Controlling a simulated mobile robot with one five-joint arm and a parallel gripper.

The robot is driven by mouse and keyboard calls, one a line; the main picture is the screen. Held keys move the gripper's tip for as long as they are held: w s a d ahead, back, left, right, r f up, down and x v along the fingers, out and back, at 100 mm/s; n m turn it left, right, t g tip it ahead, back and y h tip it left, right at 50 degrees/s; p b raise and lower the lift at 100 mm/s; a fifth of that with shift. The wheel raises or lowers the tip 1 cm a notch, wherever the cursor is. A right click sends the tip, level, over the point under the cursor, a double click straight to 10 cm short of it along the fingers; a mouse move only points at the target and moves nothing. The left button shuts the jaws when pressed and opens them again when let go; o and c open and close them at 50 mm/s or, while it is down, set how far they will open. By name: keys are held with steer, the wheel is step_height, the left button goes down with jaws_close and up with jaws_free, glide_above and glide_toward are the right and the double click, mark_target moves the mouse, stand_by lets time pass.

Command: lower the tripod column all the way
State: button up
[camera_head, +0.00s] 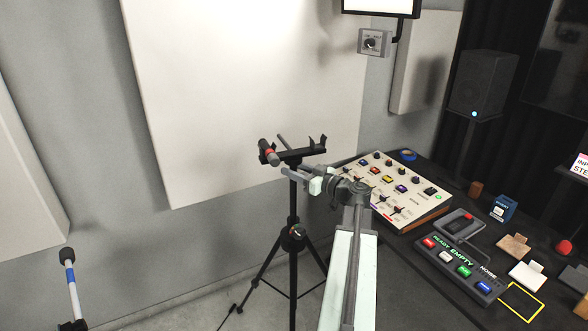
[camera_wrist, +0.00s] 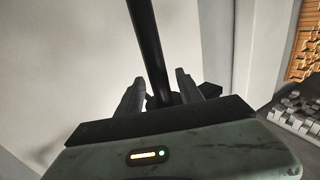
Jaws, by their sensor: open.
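The black tripod (camera_head: 293,265) stands on the floor left of the desk, upright with its legs spread. Its thin column (camera_head: 293,205) rises to a black cradle (camera_head: 312,152) with upturned ends. My gripper (camera_head: 290,173) is at the column just under the cradle. In the wrist view the column (camera_wrist: 150,40) runs between the two spread fingers of my gripper (camera_wrist: 158,88), which looks open around it. I cannot tell whether either finger touches it.
A desk at right holds a button console (camera_head: 400,190), a keypad (camera_head: 458,268) and small blocks. A speaker (camera_head: 482,85) stands behind. A pale wall panel (camera_head: 240,90) is behind the tripod. A blue-and-white stick (camera_head: 70,275) stands at lower left.

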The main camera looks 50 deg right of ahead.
steer(key=shift+w, duration=0.1)
jaws_close()
stand_by(1.3)
